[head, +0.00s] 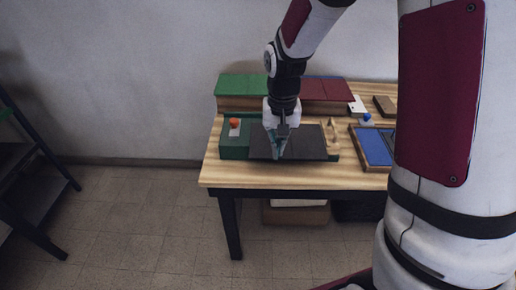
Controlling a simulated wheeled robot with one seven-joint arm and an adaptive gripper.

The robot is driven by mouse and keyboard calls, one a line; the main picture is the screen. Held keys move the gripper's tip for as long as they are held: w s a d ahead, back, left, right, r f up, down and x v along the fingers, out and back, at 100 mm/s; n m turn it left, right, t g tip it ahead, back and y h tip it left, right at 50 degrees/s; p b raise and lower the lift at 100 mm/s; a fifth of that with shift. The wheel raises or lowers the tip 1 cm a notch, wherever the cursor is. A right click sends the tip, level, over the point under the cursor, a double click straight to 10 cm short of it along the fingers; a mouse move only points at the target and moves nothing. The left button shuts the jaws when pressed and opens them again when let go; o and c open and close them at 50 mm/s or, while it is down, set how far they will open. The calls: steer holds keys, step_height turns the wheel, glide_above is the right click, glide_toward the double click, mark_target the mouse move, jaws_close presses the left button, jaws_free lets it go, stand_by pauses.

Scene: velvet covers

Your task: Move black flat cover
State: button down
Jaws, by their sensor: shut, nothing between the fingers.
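The black flat cover (303,143) lies flat on the table, within a green tray (235,153). My gripper (277,155) points down over the left part of the cover, with its fingertips at or just above its surface. The fingers look shut and I see nothing between them. The gripper hides part of the cover's left and back area. Whether the fingertips touch the cover is too small to tell.
The wooden table (260,176) also bears green covers (240,86) and dark red covers (325,89) at the back. A tray with a blue panel (376,147) stands at right. An orange knob (234,123) sticks up left of the gripper. My arm blocks the table's right end.

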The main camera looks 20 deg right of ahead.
steer(key=shift+w+d+f, duration=0.15)
steer(key=shift+w+f, duration=0.5)
steer(key=shift+f, duration=1.15)
steer(key=shift+w+d+f, duration=0.1)
steer(key=shift+w+f, duration=0.6)
steer(key=shift+f, duration=1.15)
steer(key=shift+w+d+f, duration=0.15)
steer(key=shift+w+f, duration=0.5)
steer(key=shift+f, duration=1.15)
steer(key=w, duration=0.1)
steer(key=w+d+b, duration=0.1)
steer(key=w, duration=0.1)
steer(key=shift+w, duration=0.2)
steer(key=shift+s, duration=0.1)
